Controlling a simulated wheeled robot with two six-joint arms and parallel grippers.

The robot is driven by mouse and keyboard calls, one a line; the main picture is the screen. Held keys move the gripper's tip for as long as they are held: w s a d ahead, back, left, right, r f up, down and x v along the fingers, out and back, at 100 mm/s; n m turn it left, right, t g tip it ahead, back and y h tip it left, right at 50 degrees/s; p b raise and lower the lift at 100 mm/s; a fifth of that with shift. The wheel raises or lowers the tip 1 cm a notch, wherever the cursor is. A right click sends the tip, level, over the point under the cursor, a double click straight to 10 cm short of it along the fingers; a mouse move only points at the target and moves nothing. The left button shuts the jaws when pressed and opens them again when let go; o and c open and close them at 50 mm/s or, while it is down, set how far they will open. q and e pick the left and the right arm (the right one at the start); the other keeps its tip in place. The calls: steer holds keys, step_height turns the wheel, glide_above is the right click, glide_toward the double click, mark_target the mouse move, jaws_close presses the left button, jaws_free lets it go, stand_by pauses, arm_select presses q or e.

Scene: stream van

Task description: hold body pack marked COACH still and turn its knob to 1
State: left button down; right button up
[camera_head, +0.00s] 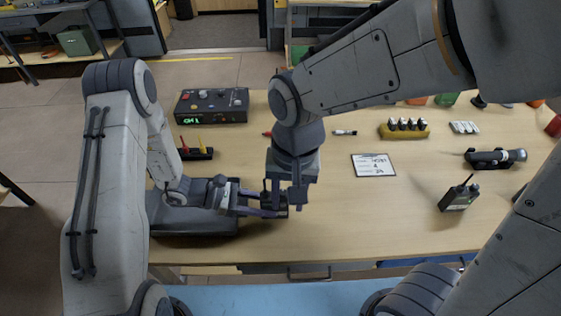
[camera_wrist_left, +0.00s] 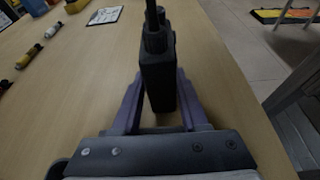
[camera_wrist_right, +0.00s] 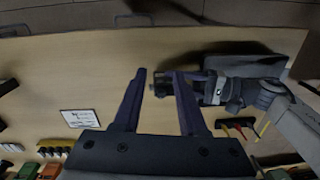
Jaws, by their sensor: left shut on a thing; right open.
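A black body pack (camera_wrist_left: 158,75) stands between the fingers of my left gripper (camera_wrist_left: 155,95), which is shut on it. In the left wrist view a knob (camera_wrist_left: 155,40) and a thin antenna show on its top. No COACH marking or knob setting is legible. In the head view my left gripper (camera_head: 262,208) holds the pack near the table's front edge. My right gripper (camera_head: 288,198) points down right over it and partly hides it. In the right wrist view my right gripper (camera_wrist_right: 158,73) is open, with the pack (camera_wrist_right: 160,89) below, between its fingers.
Another body pack (camera_head: 459,196) stands at the right, near a dark microphone-like cylinder (camera_head: 495,158). A white card (camera_head: 373,165), a yellow holder (camera_head: 404,130) and a black control box (camera_head: 212,105) lie farther back. The table's front middle is bare.

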mark_target(283, 191)
steer(key=w+f+m, duration=0.1)
steer(key=w+m, duration=0.2)
steer(key=w+f+m, duration=0.1)
steer(key=w+m, duration=0.2)
steer(key=w+f+m, duration=0.1)
steer(key=w+m, duration=0.2)
steer(key=shift+a+f+h, duration=0.25)
steer(key=shift+h, duration=0.05)
steer(key=shift+w+f+m, duration=0.3)
steer(key=shift+w+m, duration=0.15)
steer(key=shift+m, duration=0.15)
steer(key=shift+f, duration=3)
steer(key=m, duration=0.6)
steer(key=shift+r, duration=0.1)
steer(key=m, duration=0.6)
steer(key=shift+m, duration=0.4)
steer(key=shift+c, duration=0.3)
